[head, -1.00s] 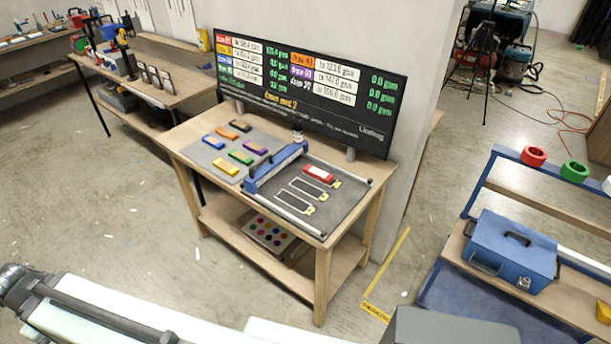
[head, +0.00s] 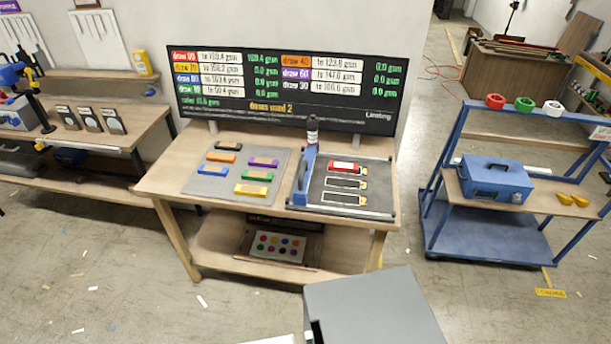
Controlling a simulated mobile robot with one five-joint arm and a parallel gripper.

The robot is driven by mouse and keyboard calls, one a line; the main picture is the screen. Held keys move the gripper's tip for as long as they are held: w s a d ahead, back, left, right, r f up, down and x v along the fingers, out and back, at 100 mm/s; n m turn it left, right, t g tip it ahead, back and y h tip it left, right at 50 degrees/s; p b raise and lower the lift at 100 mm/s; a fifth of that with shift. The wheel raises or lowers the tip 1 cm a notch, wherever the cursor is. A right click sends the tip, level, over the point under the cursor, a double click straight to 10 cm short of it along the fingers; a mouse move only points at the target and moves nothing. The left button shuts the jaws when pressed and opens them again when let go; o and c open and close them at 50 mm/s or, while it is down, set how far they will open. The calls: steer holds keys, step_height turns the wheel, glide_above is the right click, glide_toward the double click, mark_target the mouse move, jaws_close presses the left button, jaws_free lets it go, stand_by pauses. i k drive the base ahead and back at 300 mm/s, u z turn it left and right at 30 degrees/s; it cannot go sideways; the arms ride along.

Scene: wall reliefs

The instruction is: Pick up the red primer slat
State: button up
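The red primer slat (head: 345,167) lies on the dark grey board at the right of the wooden table (head: 160,178). It sits in the topmost of the outlined slots, and the two outlined slots below it look empty. A blue bar (head: 304,178) stands along the board's left side, with a dark bottle (head: 312,130) behind it. My gripper is not in view, so its state does not show.
Several coloured slats lie on a grey mat (head: 213,181) at the table's left. A display board (head: 290,85) stands behind. A blue rack (head: 470,243) with a blue toolbox (head: 494,178) stands at right. Floor between table and rack is clear.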

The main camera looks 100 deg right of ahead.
mark_target(334, 165)
steer(key=z, duration=0.15)
steer(key=i, duration=0.55)
steer(key=z, duration=3.6)
steer(key=i, duration=1)
steer(key=u, duration=0.05)
